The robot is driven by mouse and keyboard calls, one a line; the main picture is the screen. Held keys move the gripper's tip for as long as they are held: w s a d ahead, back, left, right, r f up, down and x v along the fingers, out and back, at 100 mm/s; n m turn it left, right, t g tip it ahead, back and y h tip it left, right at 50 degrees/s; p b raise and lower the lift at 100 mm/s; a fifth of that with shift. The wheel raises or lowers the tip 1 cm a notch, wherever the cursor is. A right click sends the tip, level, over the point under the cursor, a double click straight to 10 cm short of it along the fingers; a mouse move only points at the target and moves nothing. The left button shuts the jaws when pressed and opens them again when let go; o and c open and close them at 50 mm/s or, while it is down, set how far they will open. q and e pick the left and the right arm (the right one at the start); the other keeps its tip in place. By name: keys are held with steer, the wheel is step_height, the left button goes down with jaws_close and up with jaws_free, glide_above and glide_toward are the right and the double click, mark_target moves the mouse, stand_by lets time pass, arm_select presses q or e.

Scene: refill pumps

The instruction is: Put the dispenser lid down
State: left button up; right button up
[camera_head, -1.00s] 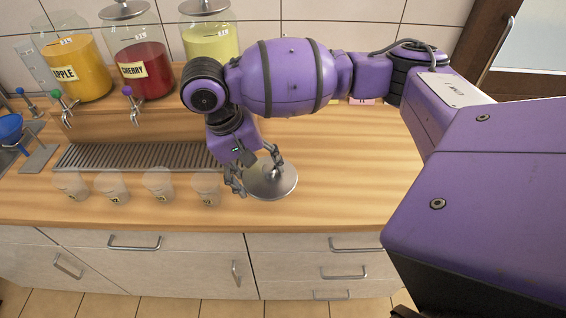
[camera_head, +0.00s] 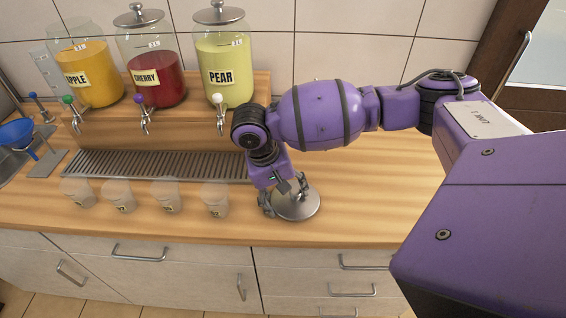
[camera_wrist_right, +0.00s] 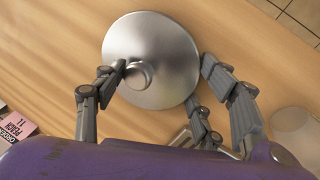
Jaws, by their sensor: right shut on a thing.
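The dispenser lid (camera_head: 303,207) is a round, shiny metal disc with a knob, at the front of the wooden counter, right of the cups. In the right wrist view the lid (camera_wrist_right: 165,50) shows from above. Whether the lid touches the counter is hard to tell. The apple dispenser (camera_head: 88,75) shows no metal lid; the cherry dispenser (camera_head: 155,75) and pear dispenser (camera_head: 222,58) have lids. My left gripper is not in view.
Several clear cups (camera_head: 214,200) stand in a row left of the lid. A drip grate (camera_head: 155,165) lies behind them. A blue funnel (camera_head: 15,133) is at the far left. The counter (camera_head: 370,205) right of the lid is clear. A pink card (camera_wrist_right: 14,126) shows in the wrist view.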

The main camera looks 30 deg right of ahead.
steer(key=shift+f, duration=0.15)
steer(key=shift+f, duration=0.1)
steer(key=shift+s+f, duration=0.15)
steer(key=shift+f, duration=0.15)
steer(key=o, duration=1.4)
steer(key=shift+o, duration=0.8)
steer(key=shift+f, duration=0.2)
steer(key=shift+r, duration=0.2)
